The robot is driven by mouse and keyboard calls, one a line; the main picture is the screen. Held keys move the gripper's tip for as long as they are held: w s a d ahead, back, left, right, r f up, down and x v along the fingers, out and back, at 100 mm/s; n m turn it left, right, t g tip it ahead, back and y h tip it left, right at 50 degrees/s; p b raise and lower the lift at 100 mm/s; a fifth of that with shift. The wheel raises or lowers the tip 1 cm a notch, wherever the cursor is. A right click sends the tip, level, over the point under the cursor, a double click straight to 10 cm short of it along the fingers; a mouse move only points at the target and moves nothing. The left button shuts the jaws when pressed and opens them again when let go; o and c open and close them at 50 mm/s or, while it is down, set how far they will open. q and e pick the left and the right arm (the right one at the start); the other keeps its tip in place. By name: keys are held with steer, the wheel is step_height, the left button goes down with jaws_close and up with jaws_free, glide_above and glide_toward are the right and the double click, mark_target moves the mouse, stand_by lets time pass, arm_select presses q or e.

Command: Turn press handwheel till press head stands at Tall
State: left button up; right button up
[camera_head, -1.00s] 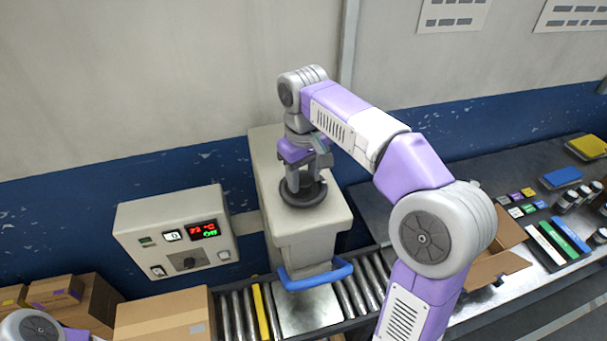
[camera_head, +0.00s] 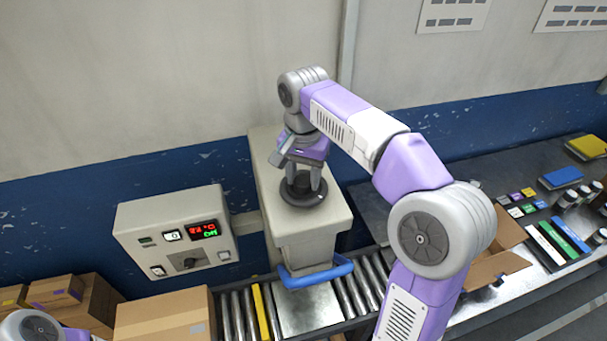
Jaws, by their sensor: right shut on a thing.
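The dark round handwheel (camera_head: 316,200) lies flat on top of the beige press housing (camera_head: 322,226). My right gripper (camera_head: 303,187) points down from above and is shut on the handwheel's hub. The press head with its blue front bar (camera_head: 318,274) shows below the housing, over a metal plate on the conveyor. I cannot make out a height scale or a Tall mark. Of my left arm only a joint (camera_head: 32,328) shows at the bottom left; its gripper is out of view.
A control box (camera_head: 178,236) with a red and green display stands left of the press. A roller conveyor (camera_head: 360,288) runs beneath. Cardboard boxes (camera_head: 165,318) are at lower left. An open carton (camera_head: 497,262) and small coloured items are on the right table.

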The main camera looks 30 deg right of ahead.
mark_target(304, 180)
steer(key=m, duration=0.6)
steer(key=shift+r, duration=0.1)
steer(key=shift+m, duration=0.3)
stand_by(0.3)
steer(key=o, duration=1.1)
steer(key=shift+c, duration=0.2)
steer(key=shift+r, duration=3.7)
